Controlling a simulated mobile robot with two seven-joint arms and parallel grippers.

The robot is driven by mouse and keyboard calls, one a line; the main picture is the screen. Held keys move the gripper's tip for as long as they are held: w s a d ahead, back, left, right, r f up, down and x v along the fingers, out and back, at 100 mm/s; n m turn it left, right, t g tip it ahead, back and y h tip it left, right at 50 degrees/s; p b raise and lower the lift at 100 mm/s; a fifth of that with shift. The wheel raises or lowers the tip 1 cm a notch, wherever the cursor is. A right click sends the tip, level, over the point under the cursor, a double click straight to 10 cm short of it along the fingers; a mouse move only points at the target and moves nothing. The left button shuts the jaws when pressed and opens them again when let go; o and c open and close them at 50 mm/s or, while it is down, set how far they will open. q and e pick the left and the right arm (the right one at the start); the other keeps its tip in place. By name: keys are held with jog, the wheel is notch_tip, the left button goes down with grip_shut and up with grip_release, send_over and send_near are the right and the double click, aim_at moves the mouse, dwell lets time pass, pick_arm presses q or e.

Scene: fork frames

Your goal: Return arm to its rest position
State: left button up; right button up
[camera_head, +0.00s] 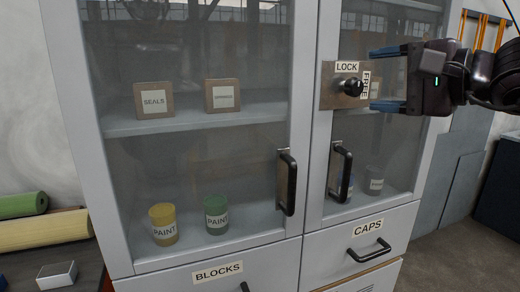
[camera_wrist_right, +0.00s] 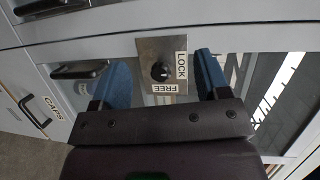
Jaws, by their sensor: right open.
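My right gripper (camera_head: 380,79) is open and empty, in front of the upper part of the cabinet's right door. Its two blue fingers point at the lock plate (camera_head: 329,97) and lie to the right of the black knob (camera_head: 351,87), apart from it in the head view. In the right wrist view the knob (camera_wrist_right: 159,71) shows between the fingers of the gripper (camera_wrist_right: 161,74), beyond their tips. LOCK is written above the knob and FREE to its right in the head view. Which label the knob points to is hard to tell. My left gripper is not in view.
The grey cabinet has two shut glass doors with black handles (camera_head: 287,182) (camera_head: 340,173). Behind the glass are paint cans (camera_head: 163,224) and labelled boxes (camera_head: 154,100). Drawers marked BLOCKS and CAPS (camera_head: 368,249) are below. Rolled mats (camera_head: 48,230) lie at the left.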

jog(key=s+a+m+g+y, duration=0.2)
jog(key=a+m+g+y, duration=0.2)
jog(key=m+y, duration=0.15)
jog(key=w+d+f+n+t+h, duration=0.2)
jog(key=d+f+n+t+h, duration=0.15)
jog(key=f+n, duration=0.6)
jog(key=w+d+f+n+t+h, duration=0.2)
jog(key=f+n+t, duration=0.3)
jog(key=n, duration=0.8)
jog(key=w+d+f+n+t+h, duration=0.2)
jog(key=w+d+f+n+t, duration=0.1)
jog(key=f+n, duration=0.7)
jog(key=s+d+f+m+g+h, duration=0.1)
jog(key=s+f+m+g+h, duration=0.2)
jog(key=f, duration=0.6)
jog(key=s+d+f+m+g+h, duration=0.1)
jog(key=s+d+f+m+h, duration=0.15)
jog(key=f+m, duration=0.5)
jog(key=s+f+m+g+h+p, duration=0.1)
jog(key=s+f+m+g+h, duration=0.2)
jog(key=s+f, duration=1.9)
jog(key=s+m+g, duration=0.2)
jog(key=shift+m, duration=0.35)
